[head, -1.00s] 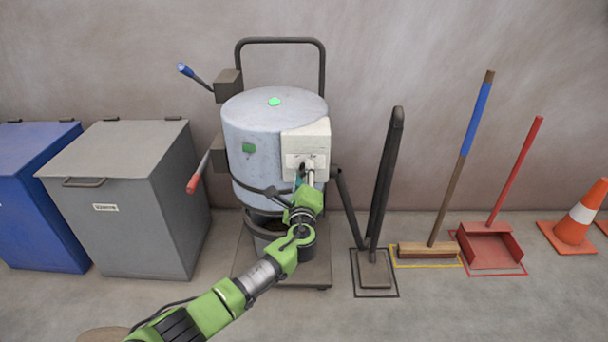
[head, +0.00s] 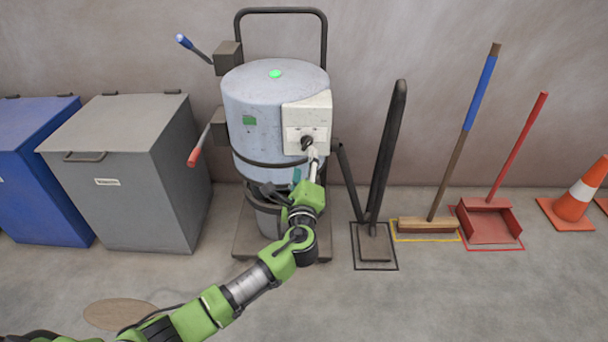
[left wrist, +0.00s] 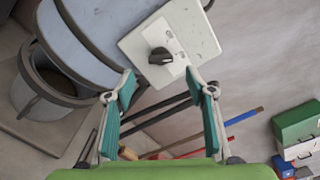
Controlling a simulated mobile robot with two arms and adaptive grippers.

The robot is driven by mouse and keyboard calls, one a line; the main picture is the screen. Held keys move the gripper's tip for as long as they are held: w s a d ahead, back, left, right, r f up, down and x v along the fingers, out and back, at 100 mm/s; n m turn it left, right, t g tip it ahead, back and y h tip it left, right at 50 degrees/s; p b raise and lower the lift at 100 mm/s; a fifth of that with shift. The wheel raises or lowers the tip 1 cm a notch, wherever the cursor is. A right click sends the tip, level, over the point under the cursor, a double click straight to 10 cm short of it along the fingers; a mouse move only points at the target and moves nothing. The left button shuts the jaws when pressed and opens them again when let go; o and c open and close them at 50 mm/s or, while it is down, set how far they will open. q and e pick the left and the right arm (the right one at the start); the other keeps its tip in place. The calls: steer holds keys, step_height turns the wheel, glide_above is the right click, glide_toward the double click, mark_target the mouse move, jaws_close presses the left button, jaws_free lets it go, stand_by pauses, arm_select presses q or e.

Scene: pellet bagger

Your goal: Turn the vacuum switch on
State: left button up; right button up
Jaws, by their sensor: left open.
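The vacuum switch is a black rotary knob (head: 307,142) on a pale plate of the cream control box (head: 308,112), on the right front of the grey-blue vacuum drum (head: 262,95). My left gripper (head: 313,158) is open and empty just below and in front of the knob. In the left wrist view the knob (left wrist: 158,56) shows just beyond and between the two spread teal fingertips (left wrist: 160,80), apart from them. The knob points slightly sideways there. A green lamp (head: 275,74) on the drum's top looks lit. My right gripper is not in view.
A grey bin (head: 130,190) and a blue bin (head: 35,170) stand left of the vacuum. A red-tipped lever (head: 198,150) juts out on its left. A black stand (head: 385,170), broom (head: 430,224), red dustpan (head: 488,222) and cone (head: 575,200) stand right. Front floor is mostly clear.

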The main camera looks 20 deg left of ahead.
arm_select(q)
steer(key=v, duration=0.4)
stand_by(0.3)
